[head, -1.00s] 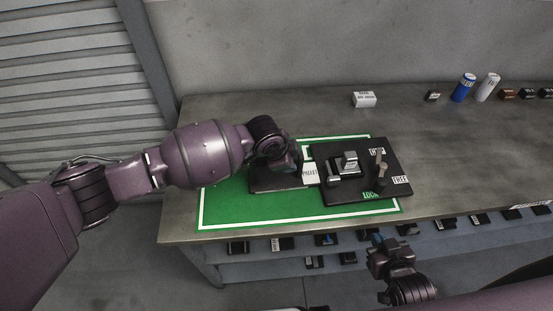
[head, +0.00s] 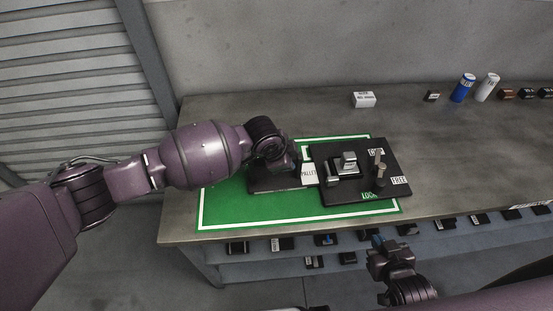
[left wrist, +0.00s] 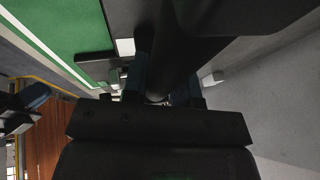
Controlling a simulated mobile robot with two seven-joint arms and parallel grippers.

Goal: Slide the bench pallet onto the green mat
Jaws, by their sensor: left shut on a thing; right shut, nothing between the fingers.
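The bench pallet (head: 337,192) is a dark flat plate carrying metal fittings, an upright lever and labels reading PALLET, FREE and LOCK. It lies partly over the right part of the green mat (head: 235,208), which has a white border; its right side reaches past that border onto bare bench. My left gripper (head: 291,164) is low over the pallet's left portion and shut on it; the arm hides the exact grip in the head view. In the left wrist view, a dark post stands between the fingers (left wrist: 168,90). My right gripper (head: 379,242) is shut and empty in front of the bench.
The grey bench (head: 470,165) is clear to the right of the pallet. A white box (head: 364,99), a blue can (head: 463,88), a white can (head: 487,87) and small dark boxes stand along the back. Shelves with several small items (head: 330,240) are below the front edge.

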